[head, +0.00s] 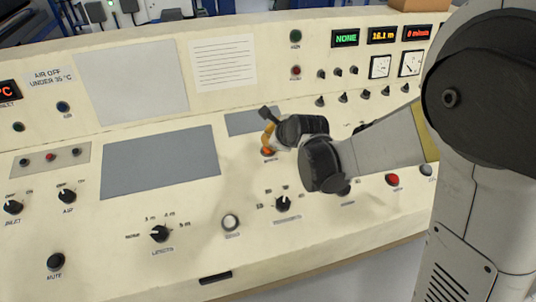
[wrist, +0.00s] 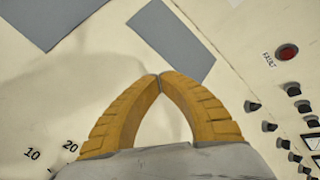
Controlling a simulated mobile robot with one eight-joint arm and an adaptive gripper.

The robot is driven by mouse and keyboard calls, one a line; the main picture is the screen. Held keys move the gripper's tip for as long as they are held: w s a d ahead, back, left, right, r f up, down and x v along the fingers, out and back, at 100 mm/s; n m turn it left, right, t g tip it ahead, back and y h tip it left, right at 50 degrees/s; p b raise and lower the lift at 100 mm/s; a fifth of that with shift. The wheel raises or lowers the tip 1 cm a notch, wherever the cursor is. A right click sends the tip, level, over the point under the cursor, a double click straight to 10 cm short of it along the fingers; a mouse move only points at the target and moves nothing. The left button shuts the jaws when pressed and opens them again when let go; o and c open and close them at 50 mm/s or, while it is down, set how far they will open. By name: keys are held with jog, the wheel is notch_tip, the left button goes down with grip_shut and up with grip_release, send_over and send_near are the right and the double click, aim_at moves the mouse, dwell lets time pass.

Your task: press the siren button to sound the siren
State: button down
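My gripper (head: 267,146) is over the middle of the cream console, its yellow fingers pointing down. In the wrist view the gripper (wrist: 160,75) is shut, the two fingertips meeting with nothing between them. In the wrist view no button shows at the tips.
A white button (head: 231,222), a red button (head: 393,180) and a black MUTE button (head: 55,262) sit on the console. A red FAULT lamp (wrist: 287,52) is on the upright panel. A selector knob (head: 283,204) is below my gripper.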

jog(key=shift+w+a+f+b, duration=0.15)
jog(key=shift+f+b, duration=0.2)
jog(key=shift+f, duration=0.3)
jog(key=shift+w+d+f+b, duration=0.15)
jog(key=shift+f+b, duration=0.2)
jog(key=shift+f, duration=0.3)
jog(key=shift+a, duration=0.1)
jog(key=shift+w+f+b, duration=0.1)
jog(key=shift+f+b, duration=0.3)
jog(key=shift+w+f+b, duration=0.1)
jog(key=shift+f+b, duration=0.35)
dwell(0.8)
jog(key=shift+r, duration=0.15)
jog(key=shift+s+r+p, duration=0.2)
jog(key=shift+r+p, duration=0.5)
jog(key=shift+r, duration=0.05)
jog(key=shift+s+d+r+p, duration=0.1)
jog(key=shift+s+r+p, duration=0.1)
jog(key=shift+r+p, duration=0.5)
jog(key=shift+s+d+r+p, duration=0.15)
jog(key=shift+r+p, duration=0.35)
jog(key=shift+r, duration=0.4)
jog(key=shift+s+a+r+p, duration=0.1)
jog(key=shift+s+r+p, duration=0.1)
jog(key=shift+r+p, duration=0.5)
jog(key=shift+r, duration=0.1)
